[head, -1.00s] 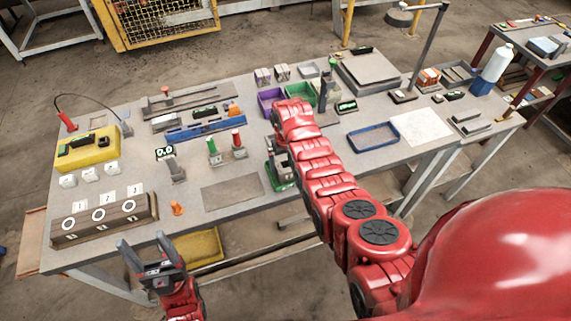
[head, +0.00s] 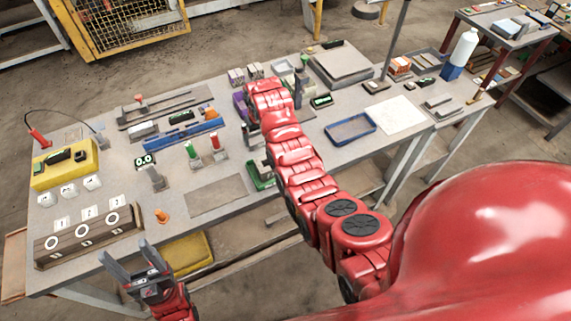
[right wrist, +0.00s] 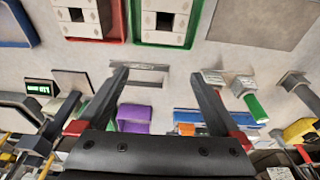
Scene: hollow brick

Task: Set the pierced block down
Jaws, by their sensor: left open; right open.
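In the right wrist view, a pale block with a dark square hole (right wrist: 165,21) sits in a green tray (right wrist: 146,42). A second, similar pierced block (right wrist: 80,15) sits in a red tray (right wrist: 117,30) beside it. My right gripper (right wrist: 157,76) is open and empty, its fingers apart from both blocks. In the head view its jaws are hidden behind my red right arm, which also partly covers the green tray (head: 257,180). My left gripper (head: 128,258) is open and empty at the table's front left edge.
A blue tray (head: 351,129) and a white sheet (head: 400,117) lie on the right of the table (head: 305,135). Red and green handled tools (head: 205,155) stand mid-table. A numbered wooden box (head: 85,238) is at the front left. A bare grey plate (head: 217,194) lies near the front edge.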

